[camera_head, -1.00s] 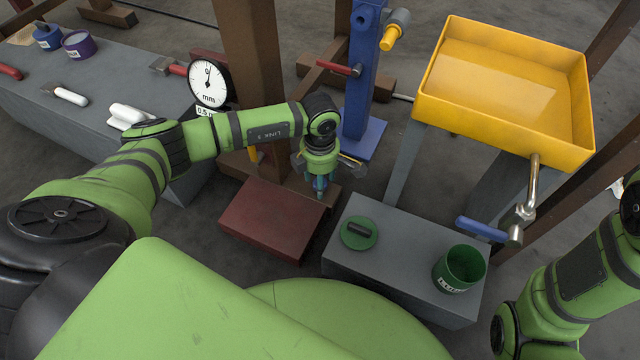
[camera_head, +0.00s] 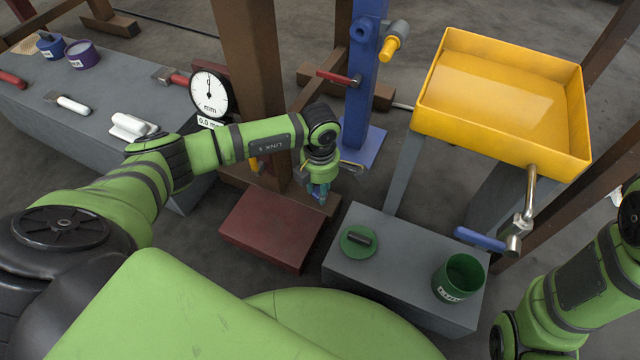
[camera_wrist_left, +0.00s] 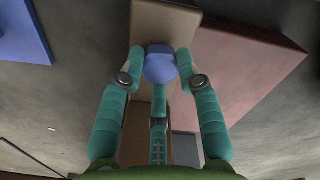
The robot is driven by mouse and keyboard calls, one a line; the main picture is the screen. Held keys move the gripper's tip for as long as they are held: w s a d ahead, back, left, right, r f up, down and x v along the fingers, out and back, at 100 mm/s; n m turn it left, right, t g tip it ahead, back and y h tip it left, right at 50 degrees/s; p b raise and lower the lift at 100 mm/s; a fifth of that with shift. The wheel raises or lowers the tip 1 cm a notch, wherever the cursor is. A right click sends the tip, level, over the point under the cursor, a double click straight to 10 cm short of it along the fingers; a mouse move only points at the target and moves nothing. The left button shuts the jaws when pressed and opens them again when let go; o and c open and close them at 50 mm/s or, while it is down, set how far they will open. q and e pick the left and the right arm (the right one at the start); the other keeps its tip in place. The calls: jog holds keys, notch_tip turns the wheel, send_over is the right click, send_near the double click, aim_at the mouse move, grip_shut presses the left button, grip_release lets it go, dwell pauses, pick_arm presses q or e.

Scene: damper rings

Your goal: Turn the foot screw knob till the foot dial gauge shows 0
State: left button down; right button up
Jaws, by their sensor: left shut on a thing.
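The foot dial gauge (camera_head: 209,94) is a round white dial with a black rim, left of the brown post. Its needle points straight up and the label below (camera_head: 208,122) reads 0.0 mm. My left gripper (camera_head: 319,193) is low beside the foot of the post. In the left wrist view my left gripper (camera_wrist_left: 160,66) is shut on the blue foot screw knob (camera_wrist_left: 160,67), with a finger on each side. In the head view the knob is mostly hidden by my gripper. My right arm shows at the right edge, but its gripper is out of view.
A dark red block (camera_head: 268,225) lies just left of my left gripper. A grey bench (camera_head: 390,265) with a green lid (camera_head: 358,240) and green tin (camera_head: 460,277) stands to the right.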

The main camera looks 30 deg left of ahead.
pick_arm(q)
jog(key=shift+n, duration=1.1)
jog(key=c, duration=1.3)
grip_release()
jog(key=shift+n+p, duration=0.45)
jog(key=shift+n, duration=0.35)
jog(key=o, duration=0.5)
jog(key=shift+f, duration=0.1)
jog(key=shift+r+p, duration=0.55)
jog(key=shift+r, duration=0.5)
